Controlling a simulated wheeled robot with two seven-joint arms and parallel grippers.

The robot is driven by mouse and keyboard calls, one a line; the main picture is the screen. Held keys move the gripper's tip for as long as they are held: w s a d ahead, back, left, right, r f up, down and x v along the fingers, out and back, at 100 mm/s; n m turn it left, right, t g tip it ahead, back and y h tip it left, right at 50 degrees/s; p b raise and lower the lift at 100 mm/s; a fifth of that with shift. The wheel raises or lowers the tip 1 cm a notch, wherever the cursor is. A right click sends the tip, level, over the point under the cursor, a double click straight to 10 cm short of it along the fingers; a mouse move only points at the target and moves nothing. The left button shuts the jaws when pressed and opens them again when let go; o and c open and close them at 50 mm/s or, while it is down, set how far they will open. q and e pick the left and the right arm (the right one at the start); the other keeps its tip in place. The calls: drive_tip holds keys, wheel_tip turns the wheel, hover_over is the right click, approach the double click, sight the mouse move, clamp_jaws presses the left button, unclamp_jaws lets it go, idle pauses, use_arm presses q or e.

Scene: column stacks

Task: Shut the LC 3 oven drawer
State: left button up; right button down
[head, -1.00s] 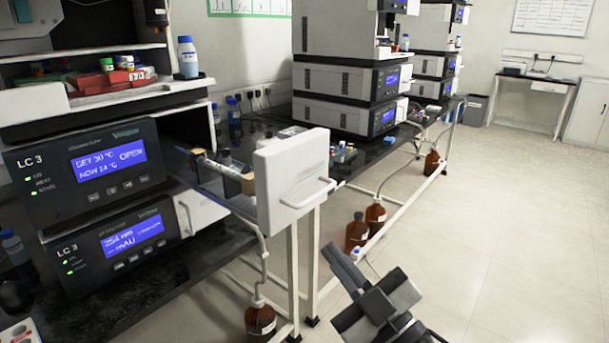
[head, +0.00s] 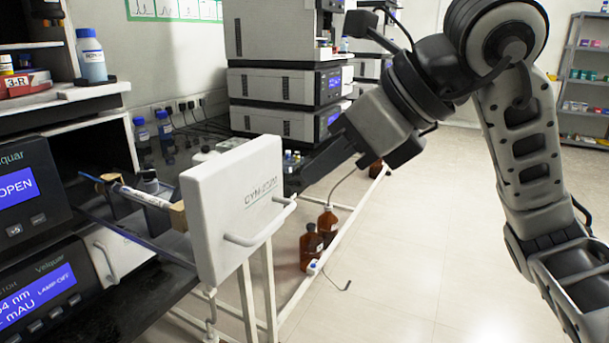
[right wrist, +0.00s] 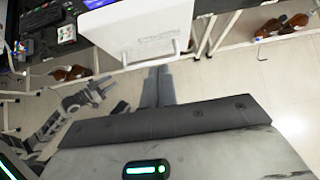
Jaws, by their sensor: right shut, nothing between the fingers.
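The LC 3 oven drawer stands pulled out of its unit, its white front panel (head: 222,215) well clear of the opening. A bar handle (head: 262,225) crosses the panel's outer face. A column lies in brown holders on the drawer's tray (head: 128,232). My right gripper (head: 292,188) is shut and empty, its fingers pointing at the panel near the handle's right end. In the right wrist view its fingers (right wrist: 158,72) reach toward the panel (right wrist: 150,25); I cannot tell whether they touch. A grey arm, apparently mine, with my left gripper (right wrist: 112,100) shows small there; its jaws are unclear.
The unit's display (head: 15,195) reads OPEN. A lower unit (head: 45,290) sits beneath it. Brown bottles (head: 312,245) stand by the white bench frame below, right of the drawer. Another instrument stack (head: 285,85) stands behind. The floor at right is open.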

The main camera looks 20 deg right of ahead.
drive_tip(key=x, duration=0.8)
drive_tip(key=shift+w+a+f, duration=0.1)
drive_tip(key=shift+a+f, duration=0.05)
drive_tip(key=shift+a, duration=0.05)
